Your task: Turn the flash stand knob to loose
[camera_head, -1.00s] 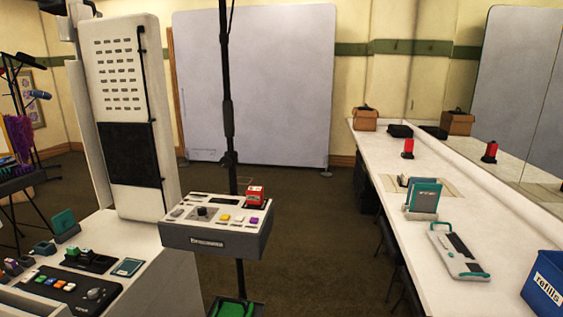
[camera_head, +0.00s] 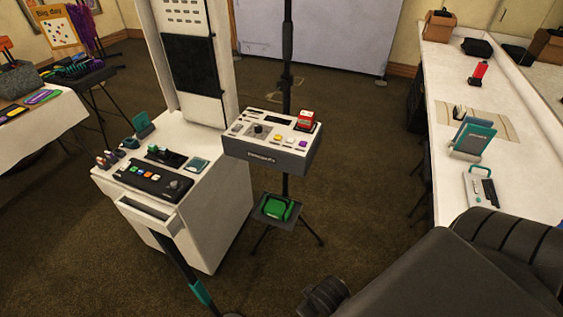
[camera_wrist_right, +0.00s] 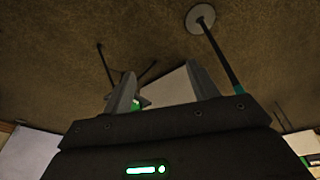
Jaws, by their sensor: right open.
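A grey and white control box (camera_head: 266,146) is mounted on a thin black stand pole (camera_head: 287,50) in the middle of the head view. A small dark round knob (camera_head: 260,130) sits on the left part of its top panel; its setting is too small to read. My dark right arm fills the lower right of the head view, well short of the box. My left gripper is not in view.
A white booth cabinet (camera_head: 190,205) with a button panel (camera_head: 152,180) stands left of the box. A green item (camera_head: 277,208) lies on a small shelf below it. A red block (camera_head: 306,119) is on the box top. A long white counter (camera_head: 440,90) runs along the right.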

